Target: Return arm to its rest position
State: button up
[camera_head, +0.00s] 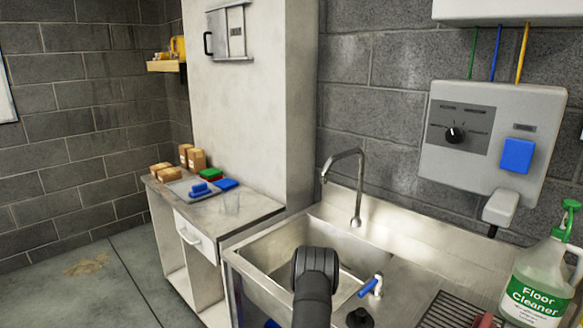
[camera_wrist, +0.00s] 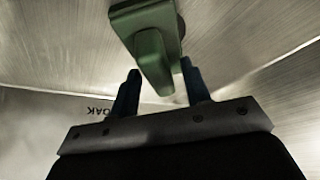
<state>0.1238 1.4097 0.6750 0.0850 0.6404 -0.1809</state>
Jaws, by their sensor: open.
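My gripper (camera_wrist: 160,66) is open in the wrist view, with its two dark blue fingers apart. The narrow end of a green lever-like part (camera_wrist: 152,50) shows between and beyond the fingertips, with gaps visible on both sides. I cannot tell how deep it lies between them. In the head view my dark arm reaches down over the steel sink (camera_head: 262,243), and my gripper is hidden there. The wrist view shows bare metal walls and upside-down letters on a pale surface at the left.
A tall faucet (camera_head: 347,180) stands behind the basin, and a small blue-handled tap (camera_head: 371,286) is right of my arm. A Floor Cleaner bottle (camera_head: 538,275) stands at far right. The left counter (camera_head: 255,208) holds blue, green and brown blocks and a clear glass.

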jog(key=shift+r, duration=0.1)
dwell(0.3)
jog(key=shift+s+r, duration=0.1)
jog(key=shift+r, duration=0.3)
jog(key=v, duration=1.1)
jog(key=x, duration=1.2)
jog(key=shift+s, duration=0.1)
notch_tip(320, 180, up, 5)
jog(key=shift+f, duration=0.25)
jog(key=s+d+r, duration=0.7)
jog(key=d, duration=0.2)
jog(key=s+a+r+m+h, duration=0.1)
jog(key=s+r+m, duration=0.4)
jog(key=s+r, duration=1.1)
jog(key=shift+s+a+r+h, duration=0.3)
jog(key=shift+s+h, duration=0.3)
jog(key=shift+s, duration=0.15)
